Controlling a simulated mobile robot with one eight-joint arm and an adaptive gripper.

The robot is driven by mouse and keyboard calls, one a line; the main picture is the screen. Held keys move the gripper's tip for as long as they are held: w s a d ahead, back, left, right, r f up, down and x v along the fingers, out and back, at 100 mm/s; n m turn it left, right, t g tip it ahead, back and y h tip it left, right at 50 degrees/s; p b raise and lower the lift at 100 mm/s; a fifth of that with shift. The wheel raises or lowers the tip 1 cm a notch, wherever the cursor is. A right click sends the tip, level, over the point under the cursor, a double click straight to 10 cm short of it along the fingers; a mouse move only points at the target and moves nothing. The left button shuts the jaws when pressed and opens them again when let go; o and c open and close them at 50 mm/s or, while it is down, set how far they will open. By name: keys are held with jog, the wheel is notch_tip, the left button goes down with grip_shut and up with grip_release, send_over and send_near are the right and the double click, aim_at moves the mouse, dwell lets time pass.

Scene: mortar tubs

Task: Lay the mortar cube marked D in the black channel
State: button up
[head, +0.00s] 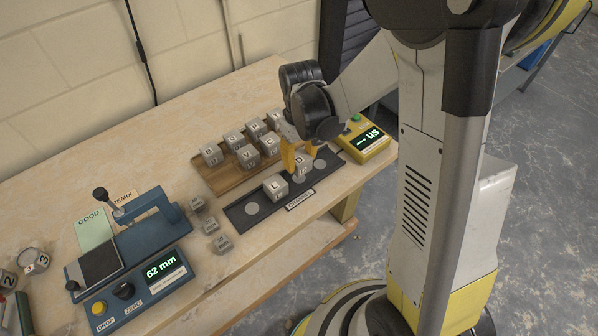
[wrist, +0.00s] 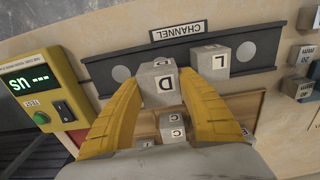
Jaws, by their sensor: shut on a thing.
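The grey cube marked D (head: 299,162) is between the yellow fingers of my gripper (head: 301,157), over the black channel (head: 238,213) or in it. I cannot tell whether its underside touches the channel. In the wrist view, cube D (wrist: 158,83) has its letter face up, with a finger of my gripper (wrist: 162,92) on each side. The cube marked L (head: 275,186) sits in the channel next to D, to its left in the head view and to its right in the wrist view (wrist: 213,63).
A wooden tray (head: 205,177) with several lettered cubes lies behind the channel. A yellow tester (head: 364,143) stands at the channel's right end. Small grey blocks (head: 210,225) and a blue gauge (head: 150,243) reading 62 mm are to the left. Pale discs (head: 251,209) mark the channel floor.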

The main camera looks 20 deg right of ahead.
aim_at(299, 170)
notch_tip(299, 170, down, 4)
jog(key=shift+a+f+b, duration=0.1)
jog(key=shift+f+b, duration=0.05)
jog(key=shift+b, duration=0.75)
jog(key=o, duration=1.3)
jog(key=shift+o, duration=0.2)
